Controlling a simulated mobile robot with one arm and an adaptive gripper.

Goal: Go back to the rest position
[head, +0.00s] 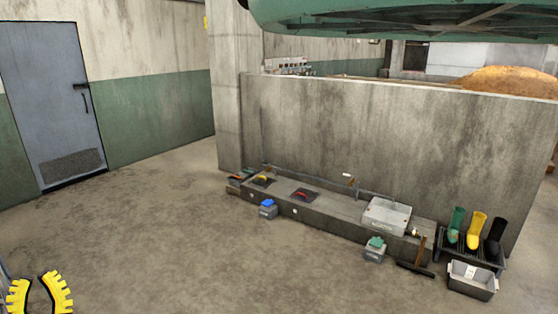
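My gripper (37,288) shows at the bottom left corner of the head view. Its two yellow ridged fingers stand apart with bare floor visible between them, so it is open, and nothing shows between them. The lower part of the gripper and the rest of the arm are cut off by the picture edge. It is well apart from the objects along the wall.
A low concrete ledge (335,218) runs along the grey half wall (340,130), with a blue-lidded box (267,209), a grey case (387,216), boots (477,230) and a grey bin (472,281). A grey door (52,100) is at left. The middle floor (170,240) is clear.

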